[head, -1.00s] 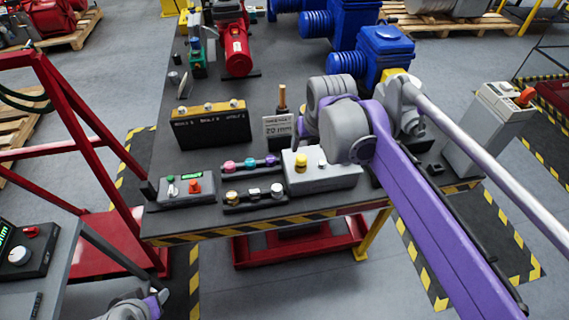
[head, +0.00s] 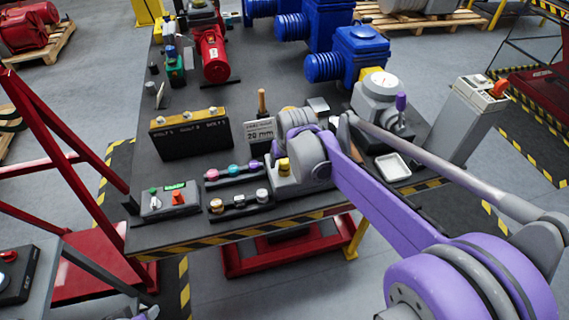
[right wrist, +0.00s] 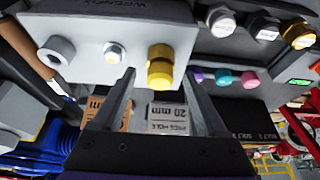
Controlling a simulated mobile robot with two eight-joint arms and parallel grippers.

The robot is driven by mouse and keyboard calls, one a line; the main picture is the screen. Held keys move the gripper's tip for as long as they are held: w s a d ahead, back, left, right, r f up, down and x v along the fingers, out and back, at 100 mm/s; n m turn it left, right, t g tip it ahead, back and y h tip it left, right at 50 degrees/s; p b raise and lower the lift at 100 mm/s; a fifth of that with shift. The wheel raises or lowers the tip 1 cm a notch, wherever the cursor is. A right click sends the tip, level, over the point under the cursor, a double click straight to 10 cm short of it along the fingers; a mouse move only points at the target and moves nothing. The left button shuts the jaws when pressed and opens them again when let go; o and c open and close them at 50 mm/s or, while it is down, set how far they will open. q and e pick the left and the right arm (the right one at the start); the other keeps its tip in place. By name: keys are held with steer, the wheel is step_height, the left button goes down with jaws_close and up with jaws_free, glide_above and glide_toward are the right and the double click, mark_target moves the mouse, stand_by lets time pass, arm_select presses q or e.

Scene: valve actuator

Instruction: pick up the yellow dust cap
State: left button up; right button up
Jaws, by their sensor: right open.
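The yellow dust cap (right wrist: 160,67) sits on the front of a light grey box (right wrist: 100,28) in the right wrist view. It also shows in the head view (head: 284,165), partly beside my right wrist. My right gripper (right wrist: 160,78) is open, its two fingers pointing at the box, one on each side of the cap's line. Nothing is between the fingers that I can see as held; contact with the cap cannot be told. In the head view my right wrist hides the fingers and much of the box. My left gripper is not in view.
Next to the box are a rack of metal and brass fittings (head: 240,203), a rack of coloured knobs (head: 233,170) and a control box (head: 168,199). A "20 mm" sign (head: 259,131) stands behind. A white tray (head: 393,166) and a gauge unit (head: 378,98) are to the right.

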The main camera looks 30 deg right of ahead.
jaws_close()
stand_by(0.5)
